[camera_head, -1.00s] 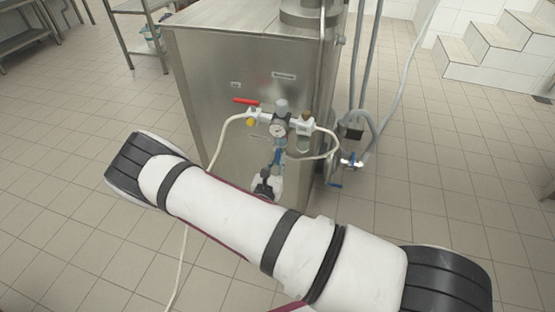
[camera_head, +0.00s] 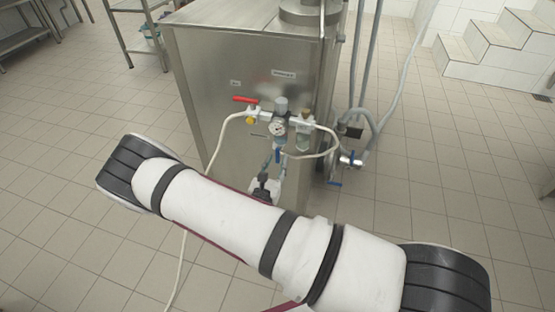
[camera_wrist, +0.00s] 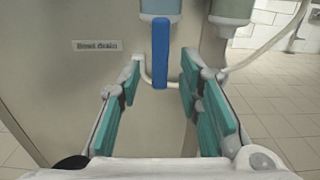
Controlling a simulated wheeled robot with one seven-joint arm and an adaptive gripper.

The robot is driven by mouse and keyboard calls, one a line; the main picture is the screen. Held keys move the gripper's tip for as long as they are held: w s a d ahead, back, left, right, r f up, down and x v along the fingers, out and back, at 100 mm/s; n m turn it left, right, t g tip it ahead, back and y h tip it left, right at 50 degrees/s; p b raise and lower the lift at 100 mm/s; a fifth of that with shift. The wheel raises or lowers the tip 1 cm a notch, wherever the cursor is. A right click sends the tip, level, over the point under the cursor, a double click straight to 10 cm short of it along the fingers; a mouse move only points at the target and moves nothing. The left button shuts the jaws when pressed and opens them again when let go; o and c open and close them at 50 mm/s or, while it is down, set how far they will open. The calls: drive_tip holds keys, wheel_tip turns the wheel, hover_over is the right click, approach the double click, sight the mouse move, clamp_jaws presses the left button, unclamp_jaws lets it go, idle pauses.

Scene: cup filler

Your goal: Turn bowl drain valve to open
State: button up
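The bowl drain valve's blue handle (camera_wrist: 160,52) hangs straight down in the upper middle of the wrist view, right of a "Bowl Drain" label (camera_wrist: 97,45). The handle also shows in the head view (camera_head: 278,155), below the pressure gauge. My gripper (camera_wrist: 161,82) is open, with one teal-padded finger on each side of the handle's lower end in the picture. Gaps show on both sides, and I see no contact. How deep the handle sits between the fingers is hard to tell. In the head view my arm hides part of the gripper.
The steel machine (camera_head: 225,70) carries a red lever (camera_head: 246,100), a gauge (camera_head: 278,128) and a pale hose (camera_head: 222,140). Pipes with another blue-handled valve (camera_head: 350,161) stand at its right. The tiled floor (camera_head: 420,200) is open on the right.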

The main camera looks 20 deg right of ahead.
drive_tip(key=v, duration=1)
